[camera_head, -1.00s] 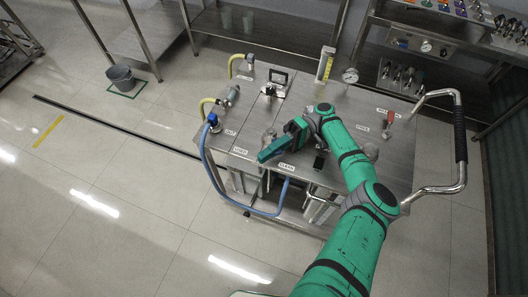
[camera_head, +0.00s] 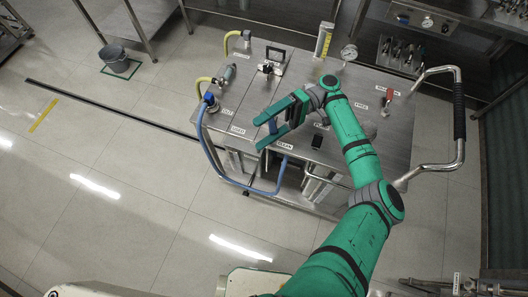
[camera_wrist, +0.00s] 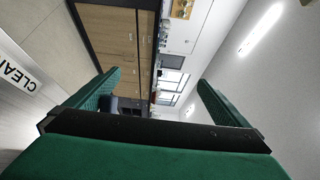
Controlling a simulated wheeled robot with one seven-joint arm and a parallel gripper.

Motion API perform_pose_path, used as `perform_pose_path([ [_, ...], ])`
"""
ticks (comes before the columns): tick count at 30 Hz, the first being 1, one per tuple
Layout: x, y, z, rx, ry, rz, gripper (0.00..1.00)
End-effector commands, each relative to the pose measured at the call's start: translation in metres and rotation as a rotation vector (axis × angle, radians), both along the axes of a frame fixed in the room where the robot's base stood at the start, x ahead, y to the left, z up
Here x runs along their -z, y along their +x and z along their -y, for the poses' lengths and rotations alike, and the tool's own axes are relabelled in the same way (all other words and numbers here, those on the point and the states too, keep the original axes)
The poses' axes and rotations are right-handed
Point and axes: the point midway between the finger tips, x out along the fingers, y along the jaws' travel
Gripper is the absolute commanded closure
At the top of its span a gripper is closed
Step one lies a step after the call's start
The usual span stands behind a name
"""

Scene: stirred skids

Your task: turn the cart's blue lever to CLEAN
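The steel cart (camera_head: 310,95) stands at the centre of the head view. The small blue lever (camera_head: 271,126) shows between the two green fingers of my gripper (camera_head: 268,125), above the cart's front left part. The CLEAN label (camera_head: 284,145) is just right of the lower finger, and the USED label (camera_head: 238,131) is to the left. My gripper is open, with its fingers apart in the wrist view (camera_wrist: 158,98). Part of the CLEAN label (camera_wrist: 20,75) shows at that view's left edge. I cannot tell whether the fingers touch the lever; its pivot is hidden.
A blue hose (camera_head: 247,190) loops off the cart's front left. A red-handled valve (camera_head: 388,96), a gauge (camera_head: 349,52) and a push handle (camera_head: 459,120) are on the right. The floor at left is open.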

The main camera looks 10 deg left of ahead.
Motion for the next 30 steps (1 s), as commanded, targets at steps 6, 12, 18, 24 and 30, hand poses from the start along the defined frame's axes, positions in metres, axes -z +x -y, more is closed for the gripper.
perform_pose_path([
  [6,-0.039,-0.026,0.010,-0.004,0.020,0.010,0.17],
  [12,-0.051,-0.059,0.014,0.002,0.018,0.009,0.70],
  [18,-0.063,-0.088,0.013,-0.002,0.016,0.008,0.70],
  [24,-0.071,-0.106,0.010,-0.012,0.016,0.006,0.70],
  [30,-0.072,-0.109,0.011,-0.011,0.013,0.003,0.70],
])
